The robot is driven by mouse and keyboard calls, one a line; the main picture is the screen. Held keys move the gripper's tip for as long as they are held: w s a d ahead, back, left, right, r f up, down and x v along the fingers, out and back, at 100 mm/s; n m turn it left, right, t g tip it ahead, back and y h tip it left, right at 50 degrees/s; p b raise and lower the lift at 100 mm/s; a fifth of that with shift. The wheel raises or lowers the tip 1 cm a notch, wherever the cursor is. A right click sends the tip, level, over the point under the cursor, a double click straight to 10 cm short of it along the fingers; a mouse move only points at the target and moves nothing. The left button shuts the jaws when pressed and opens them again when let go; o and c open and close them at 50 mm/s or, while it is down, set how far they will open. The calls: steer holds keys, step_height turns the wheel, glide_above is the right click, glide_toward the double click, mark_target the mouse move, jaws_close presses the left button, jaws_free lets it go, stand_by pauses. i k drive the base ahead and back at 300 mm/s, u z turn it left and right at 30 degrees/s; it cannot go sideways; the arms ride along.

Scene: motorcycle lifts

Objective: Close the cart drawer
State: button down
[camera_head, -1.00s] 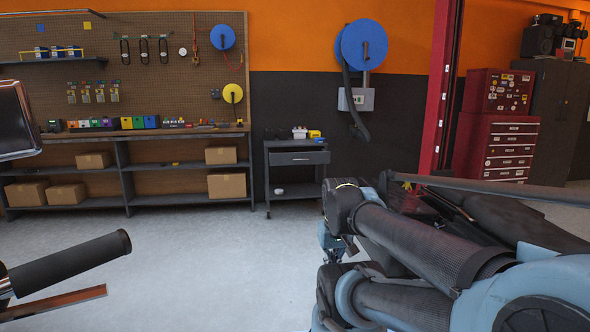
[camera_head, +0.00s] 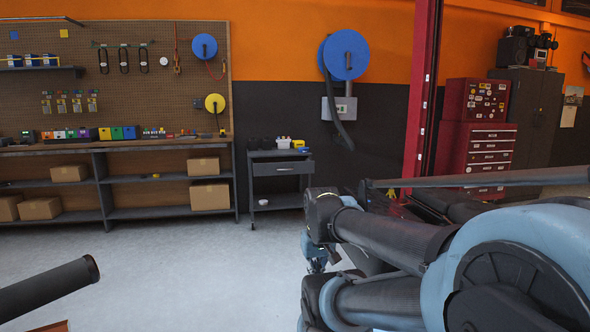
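The cart (camera_head: 255,197) is a small dark grey one on casters, standing against the back wall near the middle of the head view. Its single drawer (camera_head: 283,169) sits below the top and has a light handle on its front. The drawer front seems to stand out a little from the cart, but how far is hard to tell from here. My folded arm fills the lower right and ends well short of the cart, with open floor between. My gripper's fingers cannot be made out.
Small bottles and a yellow item (camera_head: 299,144) stand on the cart top. A workbench (camera_head: 120,146) with boxes is to its left. A red post (camera_head: 422,90) and red tool chest (camera_head: 486,145) are to the right. A black grip (camera_head: 45,290) juts in lower left. The middle floor is clear.

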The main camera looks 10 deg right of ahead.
mark_target(261, 167)
steer(key=i, duration=2.1)
steer(key=u, duration=0.3)
steer(key=i, duration=1.7)
steer(key=u, duration=0.2)
